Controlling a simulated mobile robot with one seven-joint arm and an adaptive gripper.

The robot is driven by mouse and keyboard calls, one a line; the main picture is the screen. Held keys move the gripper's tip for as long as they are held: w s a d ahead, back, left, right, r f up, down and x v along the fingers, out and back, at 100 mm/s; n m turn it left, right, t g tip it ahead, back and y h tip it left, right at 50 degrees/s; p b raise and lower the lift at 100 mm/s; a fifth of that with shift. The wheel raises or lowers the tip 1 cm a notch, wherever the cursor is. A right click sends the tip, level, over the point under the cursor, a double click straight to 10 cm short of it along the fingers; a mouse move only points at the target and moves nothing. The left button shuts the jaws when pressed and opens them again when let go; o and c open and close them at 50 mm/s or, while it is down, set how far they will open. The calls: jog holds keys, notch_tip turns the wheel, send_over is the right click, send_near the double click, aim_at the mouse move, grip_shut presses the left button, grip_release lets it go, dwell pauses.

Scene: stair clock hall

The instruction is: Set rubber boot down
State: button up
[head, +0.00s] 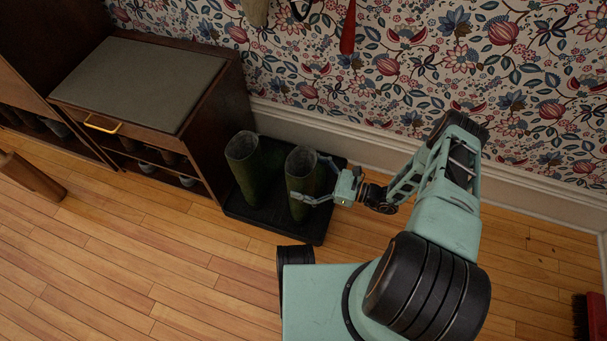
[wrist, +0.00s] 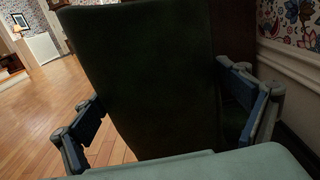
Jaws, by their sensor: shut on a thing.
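Two dark green rubber boots stand upright on a black boot tray (head: 262,219) by the wall. My gripper (head: 314,180) is shut around the shaft of the right boot (head: 299,184), one finger on each side. The left boot (head: 246,166) stands just beside it. In the wrist view, the held boot (wrist: 145,80) fills the middle between my two fingers. Its foot end is hidden, and I cannot tell whether it touches the tray.
A dark wooden cabinet (head: 221,112) with a grey top and brass handle stands directly left of the tray. The flowered wall and white skirting board (head: 380,150) run behind. The wooden floor (head: 150,265) in front is clear. A red-and-black object (head: 590,315) sits at lower right.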

jog(key=o, duration=1.8)
jog(key=p+v, duration=0.1)
jog(key=v, duration=1.1)
